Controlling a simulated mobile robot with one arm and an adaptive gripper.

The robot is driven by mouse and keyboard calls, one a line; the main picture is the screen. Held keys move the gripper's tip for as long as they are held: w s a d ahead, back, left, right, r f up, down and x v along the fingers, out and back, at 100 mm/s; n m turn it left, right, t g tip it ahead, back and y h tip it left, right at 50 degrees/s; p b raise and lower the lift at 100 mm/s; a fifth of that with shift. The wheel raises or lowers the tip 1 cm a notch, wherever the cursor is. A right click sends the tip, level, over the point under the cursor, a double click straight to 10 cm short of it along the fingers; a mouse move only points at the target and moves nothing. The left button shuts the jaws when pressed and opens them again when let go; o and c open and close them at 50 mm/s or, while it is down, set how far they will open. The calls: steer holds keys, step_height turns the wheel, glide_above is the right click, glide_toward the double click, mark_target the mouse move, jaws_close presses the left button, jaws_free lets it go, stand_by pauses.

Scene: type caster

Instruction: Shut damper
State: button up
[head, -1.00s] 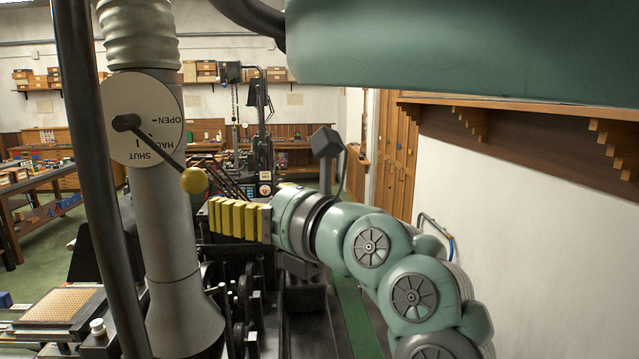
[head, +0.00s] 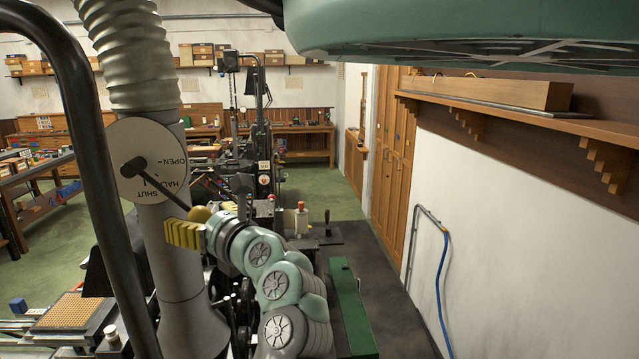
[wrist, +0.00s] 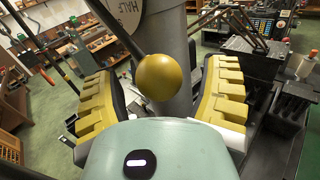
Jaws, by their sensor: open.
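The damper is a round white dial plate (head: 150,150) on a grey duct, marked OPEN, HALF and SHUT. Its dark lever (head: 165,193) slants down to the right across the plate near the HALF and SHUT marks; which it points to exactly I cannot tell. The lever ends in a yellow ball knob (head: 199,214). My gripper (head: 185,233), with yellow ribbed fingers, is just below the knob in the head view. In the wrist view, the knob (wrist: 160,77) shows between the two spread fingers, with a gap on each side. The gripper is open and holds nothing.
The grey duct (head: 175,265) rises close behind the knob. A dark curved pipe (head: 100,190) stands in front at left. Black machinery (head: 262,175) lies beyond my arm, and a white wall with a blue hose (head: 443,270) is at right.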

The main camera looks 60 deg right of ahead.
steer(key=shift+o, duration=0.3)
jaws_close()
stand_by(0.5)
